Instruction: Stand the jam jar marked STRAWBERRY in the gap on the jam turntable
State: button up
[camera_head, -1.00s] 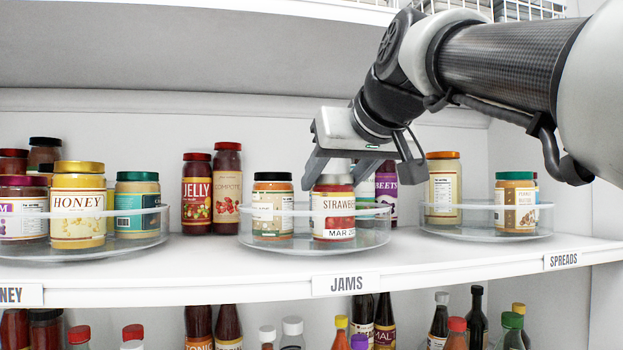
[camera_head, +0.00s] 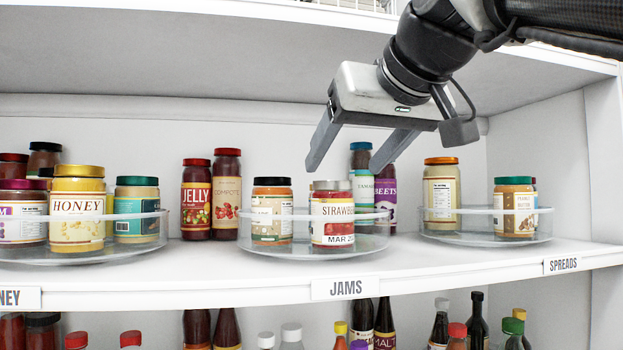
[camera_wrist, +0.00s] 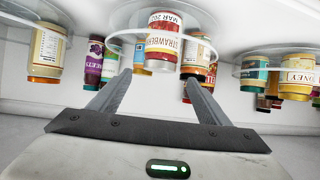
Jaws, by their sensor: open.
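The STRAWBERRY jam jar (camera_head: 332,215) stands upright on the jam turntable (camera_head: 262,246), inside its clear rim at the front right, above the JAMS label (camera_head: 346,288). The jar has a silver lid and a cream label. It also shows upside down in the wrist view (camera_wrist: 163,45). Another lid shows just behind the STRAWBERRY jar, mostly hidden.
A turntable with a HONEY jar (camera_head: 77,208) is at the left, and the spreads turntable (camera_head: 470,239) at the right. The upper shelf (camera_head: 250,18) is overhead.

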jog(key=shift+v, duration=2.25)
